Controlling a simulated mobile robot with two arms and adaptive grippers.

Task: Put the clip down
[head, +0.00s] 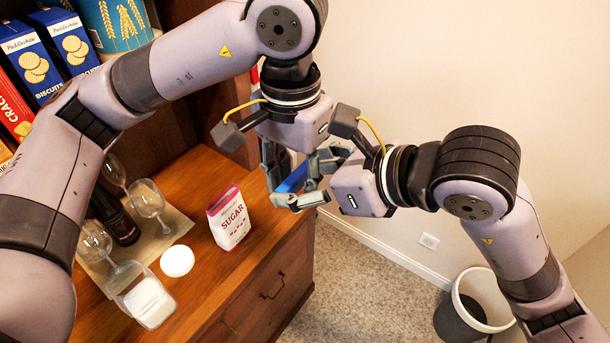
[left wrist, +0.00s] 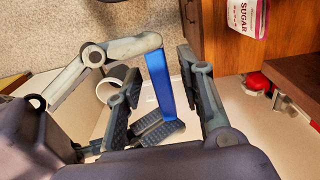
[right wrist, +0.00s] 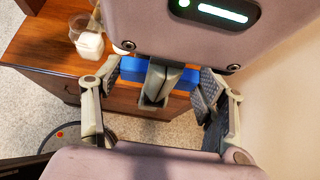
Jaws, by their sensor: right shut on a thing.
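The clip is a blue bar (head: 293,178), held in the air beyond the counter's right edge; it also shows in the left wrist view (left wrist: 158,80) and the right wrist view (right wrist: 182,77). My right gripper (head: 315,183) is shut on it, with its fingers at the bar's two ends. My left gripper (left wrist: 158,68) is open around the bar's middle, one finger on each side, with visible gaps. The two grippers are crossed close together, so part of the clip is hidden. A sugar bag (head: 229,218) stands upright on the wooden counter (head: 200,270).
An open jar of white contents (head: 148,303) and a round white lid (head: 177,261) sit left of the sugar. A bin (head: 466,308) stands on the carpet. The counter around the sugar has bare room.

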